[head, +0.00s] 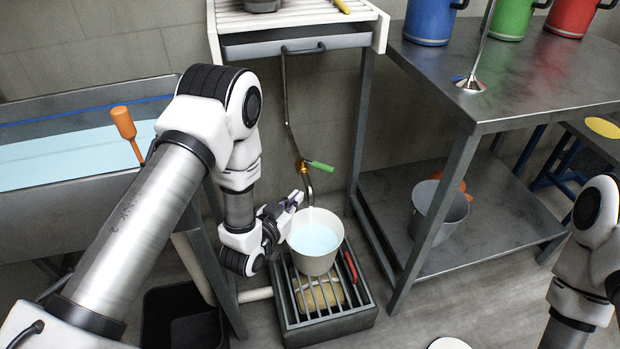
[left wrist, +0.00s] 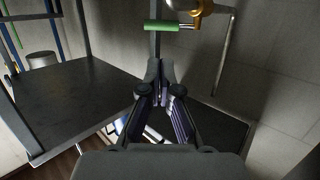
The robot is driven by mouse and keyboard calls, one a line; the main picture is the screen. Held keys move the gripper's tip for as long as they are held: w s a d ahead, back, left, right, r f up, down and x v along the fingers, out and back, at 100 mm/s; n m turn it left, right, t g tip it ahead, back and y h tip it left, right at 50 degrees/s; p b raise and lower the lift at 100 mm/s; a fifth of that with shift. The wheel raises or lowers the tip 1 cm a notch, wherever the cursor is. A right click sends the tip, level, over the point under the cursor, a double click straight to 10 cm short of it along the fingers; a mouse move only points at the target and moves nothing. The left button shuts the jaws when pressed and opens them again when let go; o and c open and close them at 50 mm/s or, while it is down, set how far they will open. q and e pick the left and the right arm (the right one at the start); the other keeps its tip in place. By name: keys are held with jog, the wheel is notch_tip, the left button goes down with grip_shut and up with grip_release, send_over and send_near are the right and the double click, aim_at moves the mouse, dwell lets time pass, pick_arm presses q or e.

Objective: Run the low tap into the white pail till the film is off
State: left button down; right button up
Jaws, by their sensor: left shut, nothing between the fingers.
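The low tap (head: 302,168) is brass with a green lever (head: 320,166), on a thin pipe down the wall; the lever also shows in the left wrist view (left wrist: 165,26). A pale stream falls from its spout into the white pail (head: 316,264). The pail stands upright on a slatted floor drain and holds pale blue liquid; I cannot make out a film. My left gripper (head: 296,199) is shut and empty, left of the spout and by the pail's rim. It also shows shut in the left wrist view (left wrist: 159,66), below the lever. My right gripper is out of view.
The floor drain (head: 336,325) has a red item (head: 350,267) on it. A trough (head: 60,186) of blue liquid stands left. A steel table (head: 505,90) at right carries blue, green and red vessels; a grey bucket (head: 441,212) sits on its lower shelf. A black bin (head: 184,318) stands lower left.

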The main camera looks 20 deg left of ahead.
aim_at(322, 169)
pick_arm(q)
jog(key=b+x, duration=0.4)
jog(key=x, duration=0.9)
jog(key=shift+w+f+b, duration=0.1)
jog(key=shift+w+b, duration=0.15)
jog(key=shift+b, duration=0.05)
